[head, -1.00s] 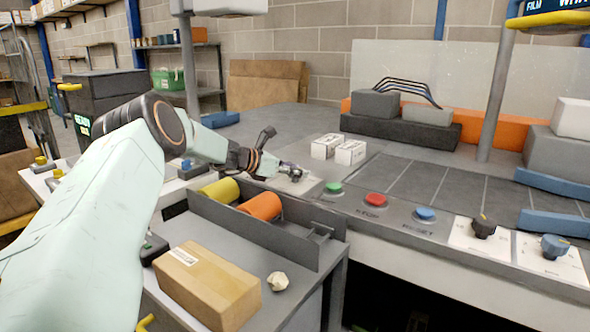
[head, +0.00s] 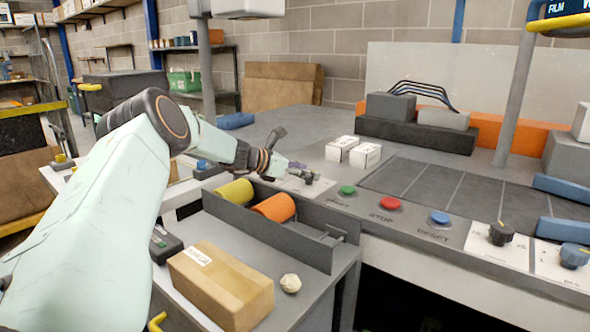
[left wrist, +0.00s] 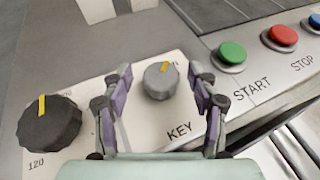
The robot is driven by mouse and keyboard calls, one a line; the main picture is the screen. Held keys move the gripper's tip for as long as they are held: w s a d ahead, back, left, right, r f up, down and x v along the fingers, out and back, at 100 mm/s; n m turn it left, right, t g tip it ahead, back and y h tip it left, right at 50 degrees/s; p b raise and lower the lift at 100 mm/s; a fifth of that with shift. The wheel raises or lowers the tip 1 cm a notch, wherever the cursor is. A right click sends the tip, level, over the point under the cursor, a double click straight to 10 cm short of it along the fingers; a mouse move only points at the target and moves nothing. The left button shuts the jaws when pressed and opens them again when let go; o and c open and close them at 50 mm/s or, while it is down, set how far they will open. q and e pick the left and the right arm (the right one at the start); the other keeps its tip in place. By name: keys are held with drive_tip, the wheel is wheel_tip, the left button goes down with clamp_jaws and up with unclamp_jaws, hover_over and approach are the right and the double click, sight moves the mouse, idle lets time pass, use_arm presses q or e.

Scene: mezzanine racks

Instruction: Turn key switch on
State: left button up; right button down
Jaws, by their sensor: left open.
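The key switch (left wrist: 161,81) is a grey round knob with a yellow pointer mark, on a white plate labelled KEY in the left wrist view. Its pointer is turned slightly right of straight up in that view. My left gripper (left wrist: 163,88) is open, with one finger on each side of the knob and visible gaps between. My right gripper is not in view.
A black dial (left wrist: 48,123) stands left of the key switch. The green START button (head: 347,190), red STOP button (head: 389,204) and blue RESET button (head: 440,218) line the panel to the right. Yellow and orange rolls (head: 273,207) lie in a tray in front.

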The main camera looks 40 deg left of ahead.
use_arm(q)
drive_tip(key=shift+v, duration=3.05)
drive_tip(key=shift+d, duration=0.1)
